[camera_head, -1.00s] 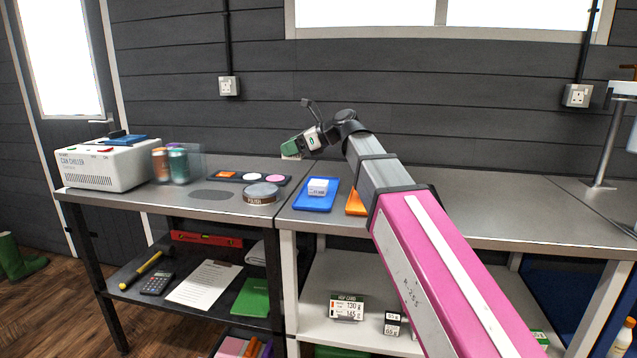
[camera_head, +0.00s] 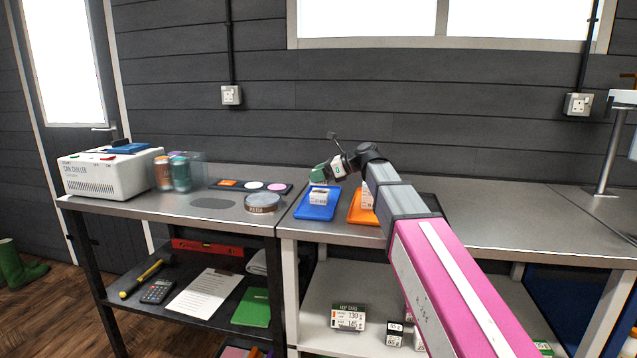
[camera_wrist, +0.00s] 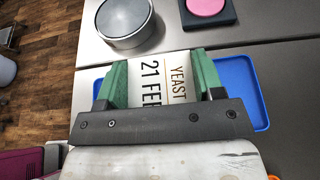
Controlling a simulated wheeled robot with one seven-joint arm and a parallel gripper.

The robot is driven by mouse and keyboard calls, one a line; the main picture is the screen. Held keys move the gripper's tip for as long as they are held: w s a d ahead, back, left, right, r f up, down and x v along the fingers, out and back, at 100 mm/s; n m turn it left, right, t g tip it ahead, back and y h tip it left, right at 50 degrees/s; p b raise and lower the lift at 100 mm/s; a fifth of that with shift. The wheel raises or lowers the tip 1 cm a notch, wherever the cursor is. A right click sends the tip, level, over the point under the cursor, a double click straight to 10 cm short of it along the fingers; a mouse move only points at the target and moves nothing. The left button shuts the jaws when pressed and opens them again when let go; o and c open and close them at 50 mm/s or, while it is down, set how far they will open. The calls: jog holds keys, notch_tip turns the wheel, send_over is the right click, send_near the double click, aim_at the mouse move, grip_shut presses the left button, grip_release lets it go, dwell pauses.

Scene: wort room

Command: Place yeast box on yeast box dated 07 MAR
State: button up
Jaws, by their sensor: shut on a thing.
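My gripper (camera_head: 320,174) is above the back of the blue tray (camera_head: 316,213) in the head view. In the wrist view, its green fingers are shut on a white yeast box (camera_wrist: 160,82), whose label reads "YEAST" and "21 FEB". The blue tray (camera_wrist: 243,82) shows below and around the held box. In the head view, a small white box (camera_head: 319,199) is at the blue tray, just below the fingers. Its date is too small to read. The fingers hide most of the held box there, and I cannot tell whether the two boxes touch.
An orange tray (camera_head: 361,215) with a white box (camera_head: 367,199) on it stands to the right, partly behind my arm.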

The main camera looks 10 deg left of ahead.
jog(key=shift+f, duration=1.4)
jog(key=shift+f, duration=0.1)
jog(key=o, duration=0.9)
jog(key=shift+o, duration=0.2)
jog(key=shift+d+r, duration=0.15)
jog(key=shift+r, duration=0.05)
jog(key=v, duration=1.1)
jog(key=shift+d, duration=0.3)
jog(key=shift+s+r, duration=0.1)
jog(key=shift+r, duration=0.05)
